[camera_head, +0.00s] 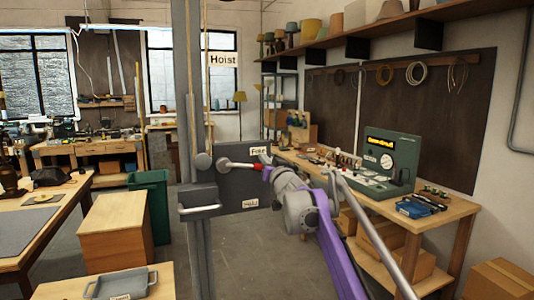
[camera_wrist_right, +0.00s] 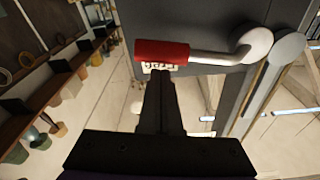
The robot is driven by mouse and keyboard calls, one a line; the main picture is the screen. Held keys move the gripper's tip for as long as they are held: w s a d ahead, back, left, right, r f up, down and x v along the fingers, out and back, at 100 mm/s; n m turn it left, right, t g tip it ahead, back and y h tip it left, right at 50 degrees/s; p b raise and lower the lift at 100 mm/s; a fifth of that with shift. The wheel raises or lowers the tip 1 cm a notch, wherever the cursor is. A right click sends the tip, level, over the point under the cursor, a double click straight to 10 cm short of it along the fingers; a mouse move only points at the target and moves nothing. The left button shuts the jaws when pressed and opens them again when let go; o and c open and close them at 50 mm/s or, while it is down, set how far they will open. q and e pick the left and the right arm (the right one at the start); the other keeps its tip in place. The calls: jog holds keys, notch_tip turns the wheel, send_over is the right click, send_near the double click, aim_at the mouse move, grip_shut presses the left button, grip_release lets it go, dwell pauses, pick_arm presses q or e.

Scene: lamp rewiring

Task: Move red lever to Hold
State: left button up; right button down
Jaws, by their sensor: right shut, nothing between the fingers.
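The red lever (camera_head: 257,167) has a pale metal arm reaching right from its pivot on a dark panel (camera_head: 235,195) fixed to the hoist post. It lies nearly level, tilted slightly down to the right. The "Free" label (camera_head: 259,151) is just above the red grip and the "Hold" label (camera_head: 250,204) is low on the panel. My right gripper (camera_head: 268,173) is at the grip's right end, partly hidden by its own wrist. In the right wrist view the shut fingers (camera_wrist_right: 160,76) point at the red grip (camera_wrist_right: 162,52), with nothing between them; contact is unclear. My left gripper is out of view.
The hoist post (camera_head: 199,240) stands just left of the panel. A workbench (camera_head: 440,213) with a green instrument box (camera_head: 390,155) runs along the right. A wooden cabinet (camera_head: 127,230) and green bin (camera_head: 150,200) stand left. Open floor lies behind the post.

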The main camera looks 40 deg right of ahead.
jog(key=shift+f, duration=0.4)
jog(key=shift+s+a, duration=0.1)
